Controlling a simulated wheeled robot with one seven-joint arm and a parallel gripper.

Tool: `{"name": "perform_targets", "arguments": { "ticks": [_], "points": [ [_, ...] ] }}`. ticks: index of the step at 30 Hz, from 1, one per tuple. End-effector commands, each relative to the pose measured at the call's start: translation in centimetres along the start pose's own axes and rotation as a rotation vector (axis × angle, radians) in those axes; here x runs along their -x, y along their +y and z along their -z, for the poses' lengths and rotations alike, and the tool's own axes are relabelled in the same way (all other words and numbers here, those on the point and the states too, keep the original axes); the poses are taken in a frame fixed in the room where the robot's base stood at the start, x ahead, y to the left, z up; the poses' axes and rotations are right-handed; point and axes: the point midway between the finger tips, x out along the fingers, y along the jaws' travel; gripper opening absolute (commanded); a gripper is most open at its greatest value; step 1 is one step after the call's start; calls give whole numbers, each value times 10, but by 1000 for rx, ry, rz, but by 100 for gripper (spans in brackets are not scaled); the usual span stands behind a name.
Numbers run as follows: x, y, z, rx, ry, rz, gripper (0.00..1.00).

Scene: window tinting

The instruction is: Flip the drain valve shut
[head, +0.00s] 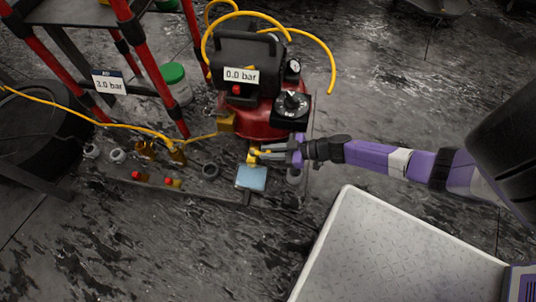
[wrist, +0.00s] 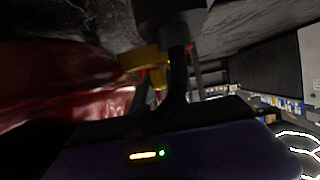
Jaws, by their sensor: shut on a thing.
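The drain valve (head: 252,157) is a small yellow piece low on the front of the red compressor tank (head: 262,112). My gripper (head: 265,154) reaches in from the right and is shut on the valve's yellow part. In the wrist view the yellow valve (wrist: 146,58) shows beside the dark fingers (wrist: 175,72), with the red tank to the left. The fingers hide part of the valve, and I cannot tell its exact turn angle. A label on the compressor (head: 241,76) reads 0.0 bar.
A light blue square (head: 251,178) lies below the valve. Several small fittings (head: 145,150) and a dark ring (head: 210,170) lie to the left. A yellow hose (head: 100,122) runs to the compressor. A red-legged rack (head: 155,70) and a tyre (head: 40,130) stand left.

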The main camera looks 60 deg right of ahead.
Motion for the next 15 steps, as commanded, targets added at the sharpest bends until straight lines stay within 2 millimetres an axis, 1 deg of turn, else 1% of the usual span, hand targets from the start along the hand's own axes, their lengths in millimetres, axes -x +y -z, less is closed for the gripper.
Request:
{"name": "perform_targets", "arguments": {
  "ticks": [1,10,11,13,14,15],
  "points": [
    [1,1,-2,4,-5,5,0],
    [1,1,-1,4,-4,5,0],
    [1,1,-1,4,-4,5,22],
    [1,1,-1,4,-4,4,36],
    [1,1,-1,4,-3,4,40],
    [1,1,-1,3,-3,4,40]
  ]
}}
